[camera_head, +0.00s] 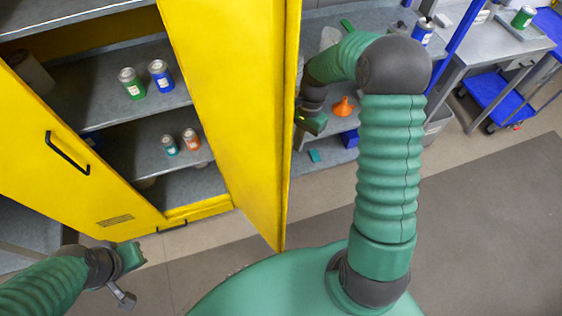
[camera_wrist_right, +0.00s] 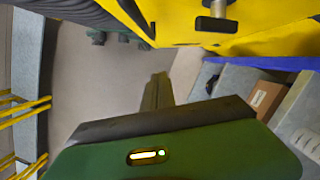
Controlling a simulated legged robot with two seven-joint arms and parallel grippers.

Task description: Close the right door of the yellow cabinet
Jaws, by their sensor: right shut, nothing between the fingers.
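The yellow cabinet (camera_head: 199,209) stands open at the left of the head view, its shelves showing. Its right door (camera_head: 232,110) is swung out toward me, its edge running down the middle of the view. My right gripper (camera_head: 309,123) is just right of this door, on its outer side, shut and empty. In the right wrist view its dark fingers (camera_wrist_right: 157,92) show below a yellow panel with a dark handle (camera_wrist_right: 212,24); contact cannot be told. The left door (camera_head: 60,185) is also ajar. My left gripper (camera_head: 130,278) is low in front of it, its fingers unclear.
Cans, including a blue can (camera_head: 161,75) and an orange can (camera_head: 191,140), stand on the cabinet shelves. Right of the door is a grey shelf rack with an orange funnel (camera_head: 343,107). A blue cart (camera_head: 497,98) stands farther right. The floor at lower right is clear.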

